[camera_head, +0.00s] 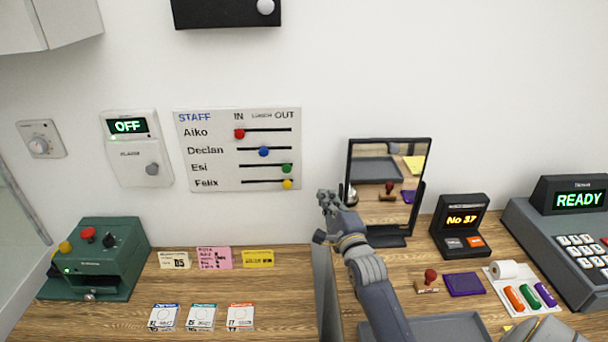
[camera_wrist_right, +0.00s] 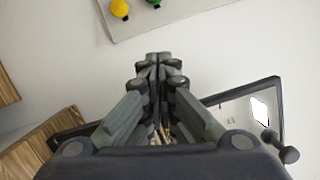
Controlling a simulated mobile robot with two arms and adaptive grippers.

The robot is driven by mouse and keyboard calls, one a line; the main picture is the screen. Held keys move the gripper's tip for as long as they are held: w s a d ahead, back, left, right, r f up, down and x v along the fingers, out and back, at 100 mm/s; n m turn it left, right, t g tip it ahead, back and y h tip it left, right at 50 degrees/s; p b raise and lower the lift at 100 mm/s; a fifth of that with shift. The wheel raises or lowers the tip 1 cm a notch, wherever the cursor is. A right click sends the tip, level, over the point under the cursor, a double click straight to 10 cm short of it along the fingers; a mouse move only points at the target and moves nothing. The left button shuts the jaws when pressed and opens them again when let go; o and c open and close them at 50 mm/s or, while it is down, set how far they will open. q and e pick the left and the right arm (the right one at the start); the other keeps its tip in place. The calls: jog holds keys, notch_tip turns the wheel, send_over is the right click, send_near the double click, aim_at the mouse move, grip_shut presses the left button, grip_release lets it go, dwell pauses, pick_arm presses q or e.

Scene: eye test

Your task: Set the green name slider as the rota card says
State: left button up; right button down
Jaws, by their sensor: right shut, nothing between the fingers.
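The white staff board (camera_head: 222,181) hangs on the wall with columns IN, LUNCH and OUT. The green name slider (camera_head: 286,167), in the Esi row, is at the right end under OUT. The pink rota card (camera_head: 213,258) lies on the counter below; its heading seems to read ROTA, the rest is too small to read. My right gripper (camera_head: 329,196) is shut and empty, below and right of the board, apart from it. In the right wrist view its shut fingertips (camera_wrist_right: 158,58) point toward the wall, with the green slider (camera_wrist_right: 154,3) partly cut off above. My left gripper is out of view.
Red (camera_head: 239,134), blue (camera_head: 263,151) and yellow (camera_head: 287,183) sliders sit on the other rows; yellow is directly below green. A black-framed mirror (camera_head: 407,239) stands right of my gripper. A green machine (camera_head: 115,268) stands left. The wall between board and mirror is clear.

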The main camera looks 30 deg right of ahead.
aim_at(287, 168)
jog(key=b+x, duration=0.1)
jog(key=x, duration=0.2)
jog(key=b+x, duration=0.2)
jog(key=x, duration=0.1)
jog(key=b+x, duration=0.2)
jog(key=x, duration=0.1)
jog(key=shift+w+f, duration=0.2)
jog(key=shift+f, duration=0.05)
jog(key=a, duration=0.1)
jog(key=w+a+r, duration=0.1)
jog(key=a, duration=0.1)
jog(key=shift+w+r, duration=0.1)
jog(key=shift+w, duration=0.15)
jog(key=shift+w+a+r, duration=0.1)
jog(key=shift+a+r, duration=0.05)
jog(key=shift+a, duration=0.1)
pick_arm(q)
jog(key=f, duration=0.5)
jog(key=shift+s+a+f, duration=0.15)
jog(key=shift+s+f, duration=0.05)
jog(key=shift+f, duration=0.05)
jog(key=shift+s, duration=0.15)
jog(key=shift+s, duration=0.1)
